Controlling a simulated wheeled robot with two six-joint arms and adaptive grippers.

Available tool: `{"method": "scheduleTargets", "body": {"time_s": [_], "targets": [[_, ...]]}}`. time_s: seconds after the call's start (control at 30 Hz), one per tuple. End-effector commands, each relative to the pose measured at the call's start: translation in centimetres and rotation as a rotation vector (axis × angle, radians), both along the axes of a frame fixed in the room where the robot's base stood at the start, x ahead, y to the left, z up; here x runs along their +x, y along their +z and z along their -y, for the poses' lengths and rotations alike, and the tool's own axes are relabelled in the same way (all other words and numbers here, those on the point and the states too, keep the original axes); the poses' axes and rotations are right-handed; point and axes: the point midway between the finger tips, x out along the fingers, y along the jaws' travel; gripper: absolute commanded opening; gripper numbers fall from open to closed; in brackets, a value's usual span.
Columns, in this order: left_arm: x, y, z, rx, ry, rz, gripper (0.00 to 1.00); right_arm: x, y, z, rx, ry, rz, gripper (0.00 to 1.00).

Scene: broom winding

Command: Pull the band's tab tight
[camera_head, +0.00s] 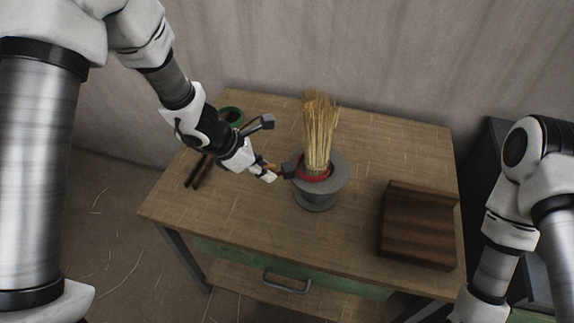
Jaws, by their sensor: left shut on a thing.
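A bundle of straw (319,130) stands upright in a round grey holder (318,198) near the middle of the table. A red band (315,178) circles the foot of the bundle at the holder's top. A small orange-brown tab (278,171) reaches out from the band's left side, next to a dark block (289,170). My left gripper (268,171) is shut on the tab, just left of the holder. Its fingers partly hide the tab. On the right only my right arm shows; its gripper is out of the frame.
The wooden table (240,212) has a green drawer front with a grey handle (287,285). A dark brown wooden box (418,222) sits at the right. A green ring (231,114) and dark sticks (199,172) lie at the left. The table's front left is clear.

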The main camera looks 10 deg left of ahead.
Motion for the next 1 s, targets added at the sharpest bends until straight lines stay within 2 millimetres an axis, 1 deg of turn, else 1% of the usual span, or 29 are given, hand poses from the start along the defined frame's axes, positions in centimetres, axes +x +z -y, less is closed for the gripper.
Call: {"method": "scheduleTargets", "body": {"time_s": [1.0], "targets": [[-1.5,0.0,-2.6,-0.001,-0.001,0.0,0.0,0.0,-0.3,0.0,0.0,0.0,0.0,0.4]]}}
